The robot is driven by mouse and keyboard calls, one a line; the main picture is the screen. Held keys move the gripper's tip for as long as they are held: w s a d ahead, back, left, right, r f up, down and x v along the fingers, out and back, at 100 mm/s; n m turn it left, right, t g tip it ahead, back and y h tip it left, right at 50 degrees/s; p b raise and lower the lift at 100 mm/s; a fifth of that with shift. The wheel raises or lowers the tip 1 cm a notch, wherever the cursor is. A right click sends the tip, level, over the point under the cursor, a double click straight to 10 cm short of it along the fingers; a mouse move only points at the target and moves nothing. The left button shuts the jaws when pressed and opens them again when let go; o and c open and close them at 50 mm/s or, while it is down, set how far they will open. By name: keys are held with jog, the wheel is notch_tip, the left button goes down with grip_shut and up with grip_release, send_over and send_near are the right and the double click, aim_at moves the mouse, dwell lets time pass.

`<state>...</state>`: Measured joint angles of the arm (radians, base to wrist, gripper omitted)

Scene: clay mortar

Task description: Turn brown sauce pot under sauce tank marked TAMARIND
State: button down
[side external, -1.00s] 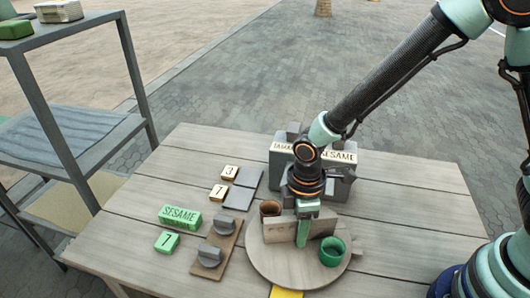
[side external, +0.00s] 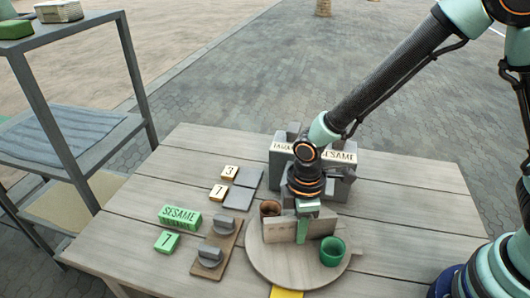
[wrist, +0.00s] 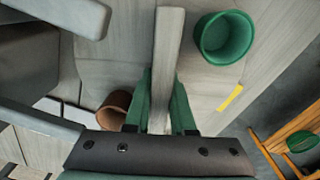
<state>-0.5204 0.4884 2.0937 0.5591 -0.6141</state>
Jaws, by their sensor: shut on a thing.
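A round wooden turntable (side external: 278,264) lies on the table, with an upright wooden divider (side external: 319,223) across its middle. The brown pot (side external: 270,210) stands at the divider's left end, and the green pot (side external: 332,252) stands on the near right. My gripper (side external: 302,233) points down and is shut on the divider. The wrist view shows its green fingers on either side of the divider (wrist: 167,50), with the brown pot (wrist: 115,107) left and the green pot (wrist: 224,38) upper right. Behind, the tank labelled TAMARIND (side external: 282,149), its lettering partly hidden, stands left of the SESAME tank (side external: 342,157).
A board with two grey knobs (side external: 217,250) lies left of the turntable, near a green SESAME block (side external: 181,217) and a green 7 tile (side external: 167,242). Tiles marked 3 and 7 lie behind. A yellow mark (side external: 285,293) sits at the turntable's front. The table's right side is clear.

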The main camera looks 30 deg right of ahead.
dwell(0.7)
jog(key=m, duration=0.5)
dwell(0.3)
jog(key=c, duration=0.8)
grip_release()
jog(key=shift+o, duration=0.2)
notch_tip(320, 180, up, 12)
jog(key=shift+r, duration=0.1)
